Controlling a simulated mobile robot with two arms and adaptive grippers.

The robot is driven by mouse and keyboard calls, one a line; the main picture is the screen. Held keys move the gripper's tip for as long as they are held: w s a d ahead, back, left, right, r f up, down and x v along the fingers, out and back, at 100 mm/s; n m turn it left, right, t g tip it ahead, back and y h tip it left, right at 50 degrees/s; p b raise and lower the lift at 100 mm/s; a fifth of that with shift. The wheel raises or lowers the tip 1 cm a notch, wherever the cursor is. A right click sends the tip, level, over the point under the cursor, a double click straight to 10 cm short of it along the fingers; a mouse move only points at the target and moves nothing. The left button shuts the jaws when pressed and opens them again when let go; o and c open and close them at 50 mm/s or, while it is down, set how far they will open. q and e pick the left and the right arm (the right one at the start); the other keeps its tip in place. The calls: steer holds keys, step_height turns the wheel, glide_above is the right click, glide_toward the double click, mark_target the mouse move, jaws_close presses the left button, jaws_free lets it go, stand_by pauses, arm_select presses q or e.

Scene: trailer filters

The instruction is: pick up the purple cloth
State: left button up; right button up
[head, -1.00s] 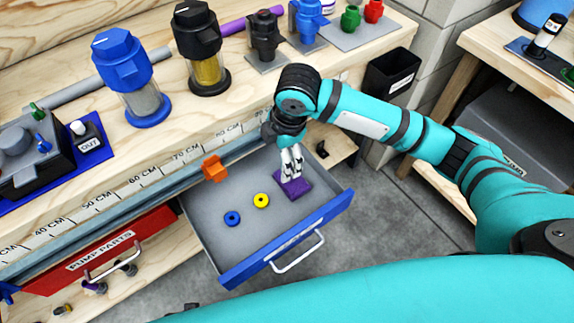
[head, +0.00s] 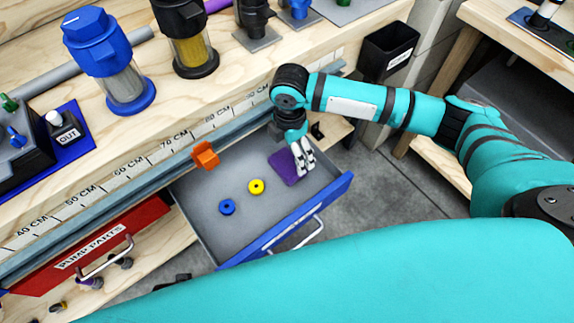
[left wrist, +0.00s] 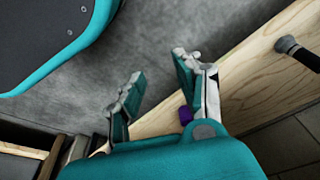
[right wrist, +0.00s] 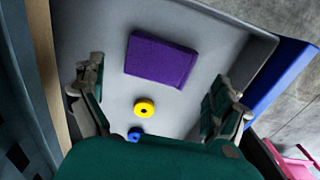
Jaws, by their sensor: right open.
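The purple cloth (head: 284,168) is a flat folded rectangle lying on the floor of the open grey drawer (head: 212,233), near its right end. The right wrist view shows the cloth (right wrist: 160,60) whole, ahead of and between my spread fingers. My right gripper (head: 304,172) points down over the cloth's right side in the head view, hiding part of it. It is open and empty; whether its tips touch the cloth I cannot tell. My left gripper (left wrist: 160,72) is open and empty in the left wrist view, away from the drawer.
A yellow ring (head: 256,186) and a blue ring (head: 227,207) lie in the drawer left of the cloth. An orange block (head: 206,155) is at its back edge. The drawer's blue front (head: 336,190) and the workbench edge bound the space. Filter housings (head: 112,62) stand on the bench.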

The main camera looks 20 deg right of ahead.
mark_target(289, 162)
step_height(289, 162, down, 5)
steer(key=shift+r+b, duration=0.1)
steer(key=shift+b, duration=0.5)
steer(key=shift+f, duration=0.55)
arm_select(q)
steer(key=r, duration=0.1)
steer(key=w+r, duration=0.1)
steer(key=r, duration=0.2)
steer(key=shift+w+d+r, duration=0.1)
steer(key=shift+w+r, duration=0.2)
arm_select(e)
steer(key=c, duration=0.8)
